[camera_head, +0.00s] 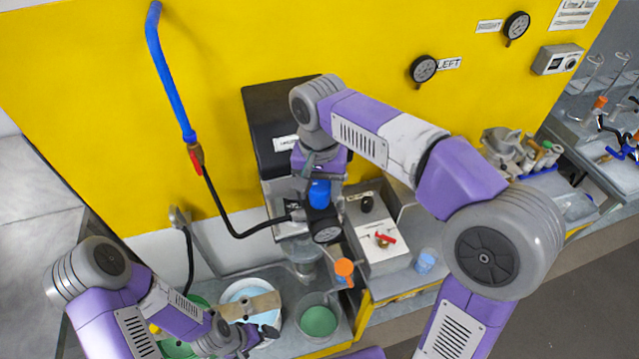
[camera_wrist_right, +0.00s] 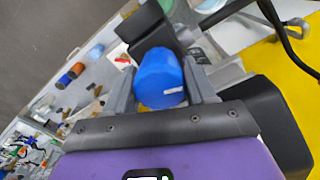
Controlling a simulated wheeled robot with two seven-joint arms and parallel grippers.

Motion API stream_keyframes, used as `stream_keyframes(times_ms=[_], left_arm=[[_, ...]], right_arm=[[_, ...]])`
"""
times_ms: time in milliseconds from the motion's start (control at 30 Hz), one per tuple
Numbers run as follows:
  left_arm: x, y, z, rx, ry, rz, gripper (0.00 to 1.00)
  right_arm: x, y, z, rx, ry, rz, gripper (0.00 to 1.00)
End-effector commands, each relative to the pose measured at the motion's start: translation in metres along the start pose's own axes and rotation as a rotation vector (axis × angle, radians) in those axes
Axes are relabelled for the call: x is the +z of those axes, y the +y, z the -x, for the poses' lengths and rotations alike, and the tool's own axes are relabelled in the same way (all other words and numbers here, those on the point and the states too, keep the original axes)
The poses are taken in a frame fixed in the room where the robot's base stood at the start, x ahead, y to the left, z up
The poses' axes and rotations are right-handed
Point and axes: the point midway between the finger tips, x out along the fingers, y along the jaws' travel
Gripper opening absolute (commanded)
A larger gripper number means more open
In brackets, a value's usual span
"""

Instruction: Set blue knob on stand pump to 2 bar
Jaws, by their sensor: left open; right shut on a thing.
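The blue knob (camera_head: 319,193) sits on top of the stand pump's dark regulator, with a small round gauge (camera_head: 327,232) just below it. The gauge's reading is too small to make out. My right gripper (camera_head: 316,181) reaches down over the knob and is shut on it. The right wrist view shows the blue knob (camera_wrist_right: 160,76) between the two grey fingers, with a small pale mark on its side. The stand pump's dark upper housing (camera_head: 265,112) is partly hidden by my right arm. My left gripper (camera_head: 248,338) is low at the left, open, near the buckets.
A blue pipe (camera_head: 168,75) with a red-handled valve and black hose runs down the yellow wall to the pump. Wall gauges (camera_head: 423,69) hang behind my right arm. A green-filled bucket (camera_head: 319,321) and an orange knob (camera_head: 344,267) are below. A control box (camera_head: 372,250) stands right.

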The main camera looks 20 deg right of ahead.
Motion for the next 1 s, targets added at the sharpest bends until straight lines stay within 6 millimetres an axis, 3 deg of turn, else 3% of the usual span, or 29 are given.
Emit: stream_keyframes(times_ms=[400,967,1000], left_arm=[[0.0003,0.0022,0.0058,0.0,0.0,0.0,1.0],[0.0003,0.0023,0.0063,0.0,0.0,0.0,1.0],[0.0003,0.0023,0.0063,0.0,0.0,0.0,1.0]], right_arm=[[-0.0003,-0.0002,0.0013,-0.002,0.003,-0.204,0.24],[-0.0005,-0.0003,0.0011,-0.003,0.003,-0.235,0.24],[-0.0005,-0.0003,0.0011,-0.003,0.003,-0.235,0.56]])
